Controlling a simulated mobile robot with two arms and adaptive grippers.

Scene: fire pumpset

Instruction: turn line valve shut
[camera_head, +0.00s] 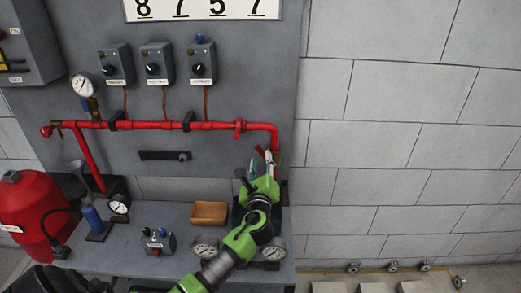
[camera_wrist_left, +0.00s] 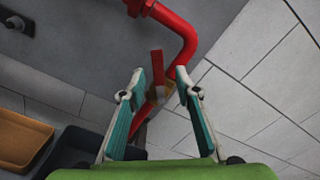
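The line valve sits on the lower end of the red pipe at its right-hand drop. Its red lever (camera_wrist_left: 157,64) stands upright between my fingers in the left wrist view, beside the red pipe, with a small brass-coloured body (camera_wrist_left: 167,88) below. In the head view the lever (camera_head: 262,152) shows just above my left gripper (camera_head: 262,168), which partly hides the valve. In the left wrist view my left gripper (camera_wrist_left: 160,76) is open, its two teal-padded fingers apart on either side of the lever, with gaps visible. My right gripper is not in view.
The red pipe (camera_head: 220,125) crosses the grey panel and bends down at the right. A bench below holds a wooden tray (camera_head: 209,212), gauges (camera_head: 205,247) and a small control box (camera_head: 158,241). A red tank (camera_head: 35,210) stands left. The block wall (camera_head: 400,150) is bare.

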